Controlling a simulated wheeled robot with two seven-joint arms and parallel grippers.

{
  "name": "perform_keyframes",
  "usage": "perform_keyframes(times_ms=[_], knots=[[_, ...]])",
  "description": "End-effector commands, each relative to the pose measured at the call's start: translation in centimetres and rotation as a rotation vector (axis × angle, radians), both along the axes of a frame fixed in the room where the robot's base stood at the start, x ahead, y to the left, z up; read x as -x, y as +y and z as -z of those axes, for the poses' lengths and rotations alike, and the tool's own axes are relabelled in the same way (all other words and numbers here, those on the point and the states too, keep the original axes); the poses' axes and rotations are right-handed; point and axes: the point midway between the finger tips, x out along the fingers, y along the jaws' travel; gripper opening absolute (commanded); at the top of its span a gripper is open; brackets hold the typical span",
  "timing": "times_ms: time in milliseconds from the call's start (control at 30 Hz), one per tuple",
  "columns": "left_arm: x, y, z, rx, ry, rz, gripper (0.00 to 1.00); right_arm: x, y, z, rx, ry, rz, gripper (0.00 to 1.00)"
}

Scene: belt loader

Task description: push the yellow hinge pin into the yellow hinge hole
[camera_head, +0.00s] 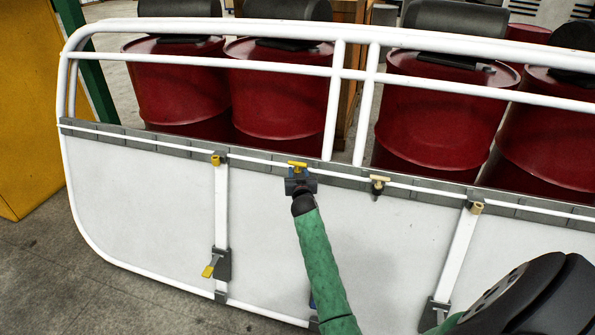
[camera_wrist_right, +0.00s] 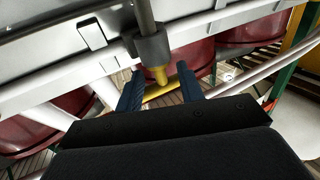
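The T-shaped yellow hinge pin (camera_head: 297,164) stands at the grey top rail of the white panel. In the wrist view, its yellow crossbar (camera_wrist_right: 160,92) and stem show below a dark grey barrel (camera_wrist_right: 152,47). My right gripper (camera_head: 298,186) is just below the pin in the head view. In the wrist view, the blue fingers of the right gripper (camera_wrist_right: 159,88) are apart, one at each side of the crossbar; I cannot tell if they touch it. A yellow cylindrical piece (camera_head: 216,159), seemingly the hinge hole, sits left on the rail. My left gripper is not in view.
A pale tan T-shaped pin (camera_head: 378,181) and a tan cylindrical piece (camera_head: 476,207) sit further right on the rail. A yellow lever (camera_head: 209,267) is on a lower bracket. Red drums (camera_head: 440,110) stand behind the white tube rails (camera_head: 200,60). Floor is clear at lower left.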

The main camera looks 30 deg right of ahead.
Motion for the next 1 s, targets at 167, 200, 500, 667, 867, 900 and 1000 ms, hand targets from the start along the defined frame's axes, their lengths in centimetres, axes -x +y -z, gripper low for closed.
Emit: perform_keyframes(times_ms=[167, 200, 500, 667, 867, 900, 1000], knots=[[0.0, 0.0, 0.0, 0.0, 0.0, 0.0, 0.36, 0.0, 0.0, 0.0, 0.0, 0.0, 0.0, 0.12], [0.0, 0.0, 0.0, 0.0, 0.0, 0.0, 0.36, 0.0, 0.0, 0.0, 0.0, 0.0, 0.0, 0.05], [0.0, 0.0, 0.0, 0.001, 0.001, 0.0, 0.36, 0.0, 0.0, -0.1, 0.0, -0.001, 0.0, 0.0], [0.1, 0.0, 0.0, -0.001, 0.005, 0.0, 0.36, 0.0, 0.0, -1.0, 0.003, -0.003, 0.0, 0.0], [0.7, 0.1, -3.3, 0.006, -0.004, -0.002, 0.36, 0.0, 0.0, -4.3, 0.003, -0.005, 0.0, 0.0], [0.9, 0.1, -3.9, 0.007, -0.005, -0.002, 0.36, 0.0, 0.0, -5.0, 0.003, -0.005, -0.001, 0.0], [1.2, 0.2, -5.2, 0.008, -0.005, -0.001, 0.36, 0.0, 0.0, -6.7, 0.002, -0.004, 0.0, 0.0]])
